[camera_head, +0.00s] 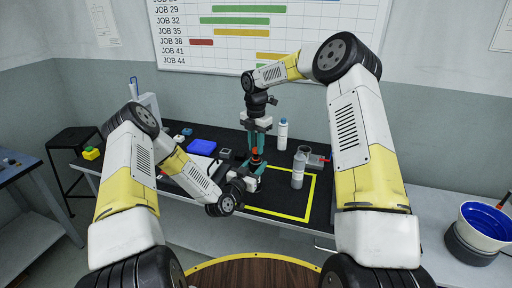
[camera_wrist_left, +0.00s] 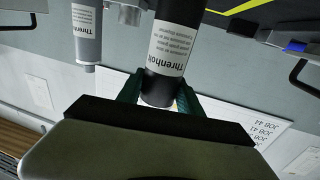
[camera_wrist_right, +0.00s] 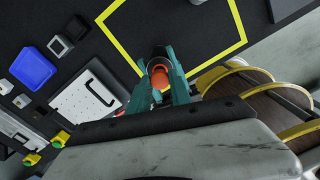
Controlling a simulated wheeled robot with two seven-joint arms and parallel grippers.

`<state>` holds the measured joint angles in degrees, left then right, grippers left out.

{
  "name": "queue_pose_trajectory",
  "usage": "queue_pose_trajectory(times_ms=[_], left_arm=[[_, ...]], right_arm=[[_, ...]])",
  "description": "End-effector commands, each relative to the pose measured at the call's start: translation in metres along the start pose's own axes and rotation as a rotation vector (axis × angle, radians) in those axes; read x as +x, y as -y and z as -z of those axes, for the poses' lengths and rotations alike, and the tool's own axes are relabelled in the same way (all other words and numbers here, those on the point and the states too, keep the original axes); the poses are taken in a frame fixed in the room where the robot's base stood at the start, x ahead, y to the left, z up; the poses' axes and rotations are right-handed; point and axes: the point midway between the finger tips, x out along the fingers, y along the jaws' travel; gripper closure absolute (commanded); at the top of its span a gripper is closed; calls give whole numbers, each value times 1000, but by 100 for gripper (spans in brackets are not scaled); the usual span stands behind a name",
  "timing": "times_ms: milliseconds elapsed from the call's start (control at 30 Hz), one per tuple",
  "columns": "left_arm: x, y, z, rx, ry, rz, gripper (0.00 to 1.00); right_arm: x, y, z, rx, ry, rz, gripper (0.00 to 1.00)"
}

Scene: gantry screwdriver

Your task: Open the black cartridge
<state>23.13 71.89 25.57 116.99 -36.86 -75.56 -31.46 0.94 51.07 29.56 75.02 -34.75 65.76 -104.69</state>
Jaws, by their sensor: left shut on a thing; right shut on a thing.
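The black cartridge (camera_wrist_left: 172,50) has a white label and stands roughly upright in the head view (camera_head: 257,163), above the table. My left gripper (camera_wrist_left: 160,92) is shut on its body near one end, with a green finger on each side. My right gripper (camera_wrist_right: 160,74) comes from above and is shut on the orange cap (camera_wrist_right: 159,76) at the cartridge's top. In the head view the cap (camera_head: 255,152) is small and partly hidden by the fingers. I cannot tell whether the cap is still seated on the cartridge.
A grey cartridge (camera_head: 298,172) stands just right of my grippers, and a white bottle (camera_head: 283,134) stands behind. A yellow outline (camera_head: 313,195) marks the dark table. A blue tray (camera_head: 202,146) and small boxes lie left. A bucket (camera_head: 487,221) stands far right.

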Motion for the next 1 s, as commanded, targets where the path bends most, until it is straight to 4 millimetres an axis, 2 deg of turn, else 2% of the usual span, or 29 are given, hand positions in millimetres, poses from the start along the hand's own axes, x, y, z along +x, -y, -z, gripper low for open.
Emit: queue_pose_trajectory(times_ms=[167, 467, 700, 733, 833, 1000], left_arm=[[0, -1, 0, -1, -1, -1, 100], [0, -1, 0, -1, -1, -1, 100], [0, 0, 0, -1, -1, -1, 100], [0, 0, 0, -1, -1, -1, 51], [0, 0, 0, 0, 0, -1, 32], [0, 0, 0, 0, 0, 0, 32]], right_arm=[[-4, 0, 0, 0, 1, -1, 100], [-38, 0, 0, 1, 1, -1, 100], [-40, 0, 0, 1, 0, 0, 100], [-40, 0, 0, 0, 0, 0, 100], [-40, 0, 0, 0, 0, 0, 100], [-40, 0, 0, 1, 0, 0, 100]])
